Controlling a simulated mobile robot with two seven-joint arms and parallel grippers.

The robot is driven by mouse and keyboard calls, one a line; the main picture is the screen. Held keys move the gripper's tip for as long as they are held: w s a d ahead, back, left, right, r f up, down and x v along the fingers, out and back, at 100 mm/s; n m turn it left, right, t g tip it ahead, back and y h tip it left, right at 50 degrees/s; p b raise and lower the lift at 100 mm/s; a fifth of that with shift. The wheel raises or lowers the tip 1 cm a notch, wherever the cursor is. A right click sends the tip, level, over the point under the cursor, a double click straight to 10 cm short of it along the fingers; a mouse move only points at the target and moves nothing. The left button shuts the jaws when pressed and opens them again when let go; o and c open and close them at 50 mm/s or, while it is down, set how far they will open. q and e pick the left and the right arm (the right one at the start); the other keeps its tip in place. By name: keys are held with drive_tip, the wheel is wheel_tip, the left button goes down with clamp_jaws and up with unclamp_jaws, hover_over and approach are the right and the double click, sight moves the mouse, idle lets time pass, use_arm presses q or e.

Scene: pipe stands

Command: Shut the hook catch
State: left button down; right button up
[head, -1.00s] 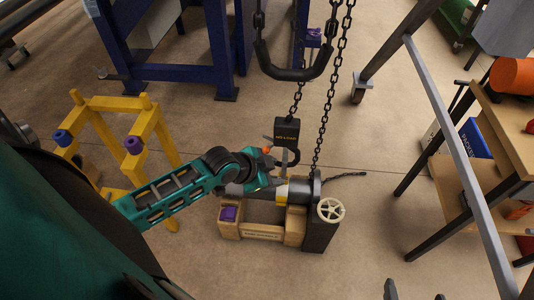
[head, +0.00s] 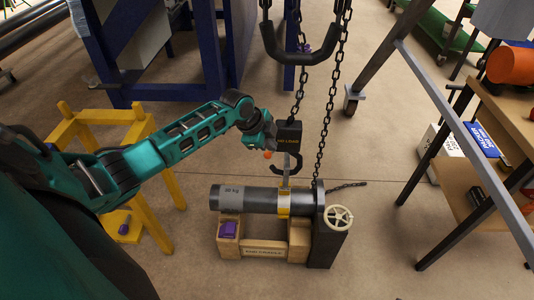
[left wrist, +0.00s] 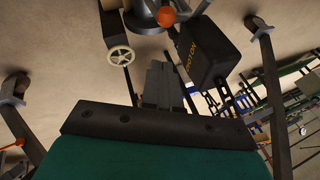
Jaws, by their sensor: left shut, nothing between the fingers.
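A black hook block (head: 288,136) hangs on chains and also shows in the left wrist view (left wrist: 214,52). Its dark hook (head: 296,163) hangs below, above the grey pipe (head: 245,199). A pale sling (head: 285,181) rises from the pipe toward the hook; I cannot tell if it is seated. A small orange ball (head: 267,154) sits left of the hook and also shows in the left wrist view (left wrist: 166,17). I cannot make out the catch's position. My left gripper (head: 272,147) is shut and empty just left of the block; its fingers (left wrist: 162,78) show close together. My right gripper is out of view.
The pipe lies on a wooden stand (head: 264,252) beside a dark post with a cream handwheel (head: 338,218). Hoist chains (head: 322,130) hang right of the block. A yellow stand (head: 160,232) is at left, a wooden bench (head: 500,120) at right.

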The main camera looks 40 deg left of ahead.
use_arm(q)
drive_tip(key=f, duration=0.1)
drive_tip(key=w+a+f+b, duration=0.1)
drive_tip(key=f, duration=0.1)
drive_tip(key=a+f, duration=0.1)
drive_tip(key=f, duration=0.1)
drive_tip(key=shift+w+b, duration=0.25)
drive_tip(key=shift+b, duration=0.1)
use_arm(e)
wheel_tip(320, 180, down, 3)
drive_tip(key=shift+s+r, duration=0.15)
use_arm(q)
drive_tip(key=shift+d, duration=0.1)
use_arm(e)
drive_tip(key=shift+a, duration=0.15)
